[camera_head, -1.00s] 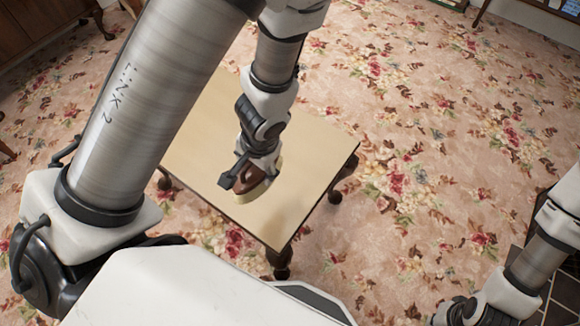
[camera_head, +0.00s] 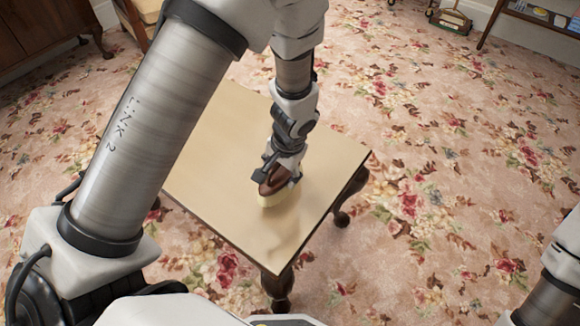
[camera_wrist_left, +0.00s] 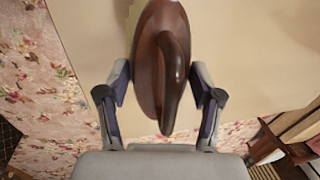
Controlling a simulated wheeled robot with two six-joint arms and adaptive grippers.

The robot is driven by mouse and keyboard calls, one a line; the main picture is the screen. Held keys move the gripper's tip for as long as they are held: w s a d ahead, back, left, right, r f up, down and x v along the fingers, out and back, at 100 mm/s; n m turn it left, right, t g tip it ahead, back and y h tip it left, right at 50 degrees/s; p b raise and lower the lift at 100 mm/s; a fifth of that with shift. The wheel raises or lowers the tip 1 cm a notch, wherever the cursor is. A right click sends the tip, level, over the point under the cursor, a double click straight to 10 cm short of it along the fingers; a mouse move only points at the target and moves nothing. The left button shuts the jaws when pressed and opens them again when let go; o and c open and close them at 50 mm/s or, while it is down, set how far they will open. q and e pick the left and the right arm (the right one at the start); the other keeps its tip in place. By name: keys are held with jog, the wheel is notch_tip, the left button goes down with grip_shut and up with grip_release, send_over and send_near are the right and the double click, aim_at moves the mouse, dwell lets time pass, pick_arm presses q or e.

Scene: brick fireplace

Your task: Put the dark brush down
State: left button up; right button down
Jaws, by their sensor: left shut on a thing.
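The dark brush (camera_head: 272,186) has a brown wooden back and pale bristles. My left gripper (camera_head: 277,180) is shut on it, over the small table (camera_head: 225,130) with the pale top. In the left wrist view the brush (camera_wrist_left: 160,62) lies between the two fingers of my left gripper (camera_wrist_left: 159,85), its curved handle facing the camera. In the head view the bristles point down at the tabletop; I cannot tell whether they touch it. My right arm shows at the lower right edge, but its gripper is out of view.
The tabletop around the brush is bare. Floral carpet (camera_head: 430,140) surrounds the table. A dark wooden cabinet (camera_head: 40,35) stands at the upper left, and a shelf with small items (camera_head: 545,15) at the upper right.

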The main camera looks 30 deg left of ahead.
pick_arm(q)
jog(key=w, duration=0.5)
jog(key=shift+a+f, duration=0.1)
jog(key=shift+f, duration=0.25)
jog(key=shift+w+f+b, duration=0.15)
jog(key=shift+f+b, duration=0.8)
jog(key=shift+f, duration=0.7)
jog(key=shift+f, duration=0.2)
jog(key=o, duration=1.3)
jog(key=shift+r, duration=0.2)
